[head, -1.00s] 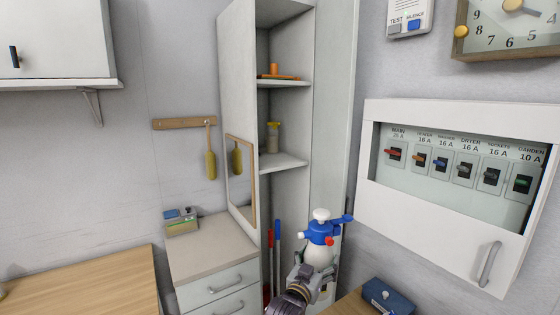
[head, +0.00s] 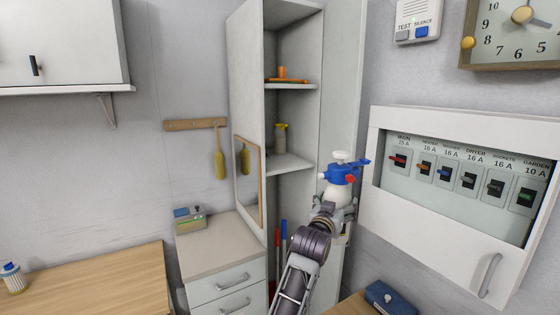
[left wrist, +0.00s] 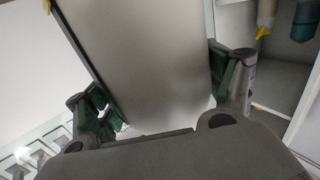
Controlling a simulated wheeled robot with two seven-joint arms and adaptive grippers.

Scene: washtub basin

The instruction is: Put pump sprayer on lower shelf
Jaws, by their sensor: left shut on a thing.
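The pump sprayer (head: 340,190) has a white body, a blue collar with a red part, and a white knob on top. It is upright in the head view, in front of the right side of the tall cabinet. My left gripper (head: 334,208) is shut on its white body from below. The lower shelf (head: 287,164) is left of the sprayer and slightly higher than its body in the picture. In the left wrist view my left gripper's fingers (left wrist: 160,95) show at both sides of a grey surface that I cannot identify. My right gripper is not in view.
A yellow-green bottle (head: 280,138) stands on the lower shelf. The upper shelf (head: 300,87) holds an orange item (head: 284,78). The open cabinet door (head: 245,80) with a mirror bounds the left. The breaker box (head: 420,225) is on the right. Long-handled tools (head: 280,250) stand below.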

